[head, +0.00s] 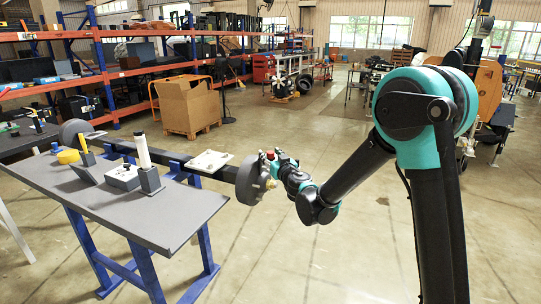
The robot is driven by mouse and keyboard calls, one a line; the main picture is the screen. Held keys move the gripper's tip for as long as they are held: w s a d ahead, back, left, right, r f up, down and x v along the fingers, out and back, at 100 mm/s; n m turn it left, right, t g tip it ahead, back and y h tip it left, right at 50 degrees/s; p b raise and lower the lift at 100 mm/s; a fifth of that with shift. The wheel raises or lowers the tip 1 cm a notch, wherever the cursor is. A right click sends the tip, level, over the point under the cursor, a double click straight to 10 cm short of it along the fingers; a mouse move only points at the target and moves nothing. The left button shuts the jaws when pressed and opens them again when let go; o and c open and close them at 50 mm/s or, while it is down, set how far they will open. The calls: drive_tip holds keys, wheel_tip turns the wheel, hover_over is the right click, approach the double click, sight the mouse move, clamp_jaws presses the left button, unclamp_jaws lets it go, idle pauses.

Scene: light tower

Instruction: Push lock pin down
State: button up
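A long dark beam (185,160) runs beside the grey table, with a round grey disc (251,180) at its near right end. A small red part (270,155) shows at the top right of the disc, and a small yellowish part (271,184) shows lower on its face. I cannot tell for certain which part is the lock pin. My gripper (274,162) is at the right side of the disc, close to the red part. Its fingers are too small and partly covered to show whether they are open, shut or touching anything.
The grey table (160,215) on blue legs holds a white-topped upright piece (143,152), a light grey box (123,177) and yellow items. A pale plate (209,161) lies on the beam. A cardboard box (187,105) and shelving stand behind.

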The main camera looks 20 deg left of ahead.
drive_tip(key=shift+s+d, duration=0.1)
drive_tip(key=v, duration=1.1)
drive_tip(key=shift+s+d, duration=0.25)
drive_tip(key=shift+d, duration=0.1)
drive_tip(key=w+d+f+m+h, duration=0.2)
drive_tip(key=d+m+h, duration=0.3)
drive_tip(key=d, duration=1.1)
drive_tip(key=w+d+f+m+h, duration=0.2)
drive_tip(key=d+h, duration=0.5)
drive_tip(key=d, duration=0.8)
drive_tip(key=s+d+f+m+g+h, duration=0.25)
drive_tip(key=s+d+f, duration=0.25)
drive_tip(key=d, duration=0.4)
drive_tip(key=s+d+f+g+y, duration=0.1)
drive_tip(key=s+f+g, duration=0.2)
drive_tip(key=s, duration=0.6)
drive_tip(key=s+d+f+n+g+y, duration=0.1)
drive_tip(key=s+f+g, duration=0.3)
drive_tip(key=s, duration=0.5)
wheel_tip(320, 180, down, 3)
drive_tip(key=shift+s+d+r+y, duration=0.2)
drive_tip(key=shift+d+y, duration=0.25)
drive_tip(key=shift+d, duration=0.15)
